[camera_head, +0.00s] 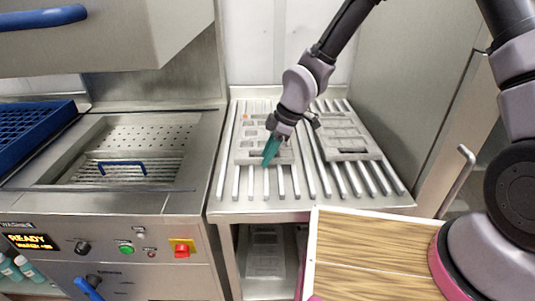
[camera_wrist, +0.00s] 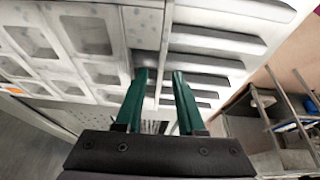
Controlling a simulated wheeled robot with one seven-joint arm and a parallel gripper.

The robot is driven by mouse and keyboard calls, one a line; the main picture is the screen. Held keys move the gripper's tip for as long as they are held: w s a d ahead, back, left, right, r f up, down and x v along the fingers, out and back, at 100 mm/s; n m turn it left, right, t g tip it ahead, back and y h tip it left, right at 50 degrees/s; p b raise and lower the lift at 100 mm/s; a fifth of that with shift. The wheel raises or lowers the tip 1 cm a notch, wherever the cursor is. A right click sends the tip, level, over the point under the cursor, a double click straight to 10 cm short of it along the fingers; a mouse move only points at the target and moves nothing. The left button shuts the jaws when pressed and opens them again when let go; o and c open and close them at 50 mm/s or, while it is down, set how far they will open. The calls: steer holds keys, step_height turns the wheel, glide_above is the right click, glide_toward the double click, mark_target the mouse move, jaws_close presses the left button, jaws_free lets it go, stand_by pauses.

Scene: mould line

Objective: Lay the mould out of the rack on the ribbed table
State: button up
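A pale grey mould (camera_head: 248,150) with rows of cavities lies on the ribs at the left of the ribbed table (camera_head: 232,208). It also shows at the left of the wrist view (camera_wrist: 60,60). A second mould (camera_head: 345,140) lies on the right half of the table. My gripper (camera_head: 268,152), with green fingers, is low over the near right part of the left mould and hides some of it. In the wrist view my fingers (camera_wrist: 164,76) are apart, with a thin pale edge between them. I cannot tell whether they touch the mould.
A washer basin (camera_head: 190,150) with a blue handle stands left of the table, a blue basket (camera_head: 35,135) farther left. Another pale mould-like piece (camera_head: 265,248) is under the table. A wood-topped surface (camera_head: 370,265) is at the near right. The table's front ribs are bare.

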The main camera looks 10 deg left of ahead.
steer(key=s+v, duration=0.1)
steer(key=v, duration=1.1)
steer(key=w+d+r+m+t+h, duration=0.25)
steer(key=d+r+m, duration=0.4)
steer(key=d, duration=0.35)
steer(key=w+d+r+m+t+h, duration=0.1)
steer(key=w+d+r+m+t, duration=0.15)
steer(key=d+r+m, duration=0.65)
steer(key=s+d+r+m+t, duration=0.3)
steer(key=s+d+r+m, duration=0.6)
steer(key=d, duration=0.5)
steer(key=shift+s+d+r+y, duration=0.15)
steer(key=shift+s+r+y, duration=0.3)
steer(key=shift+s+r, duration=0.2)
steer(key=shift+m, duration=0.25)
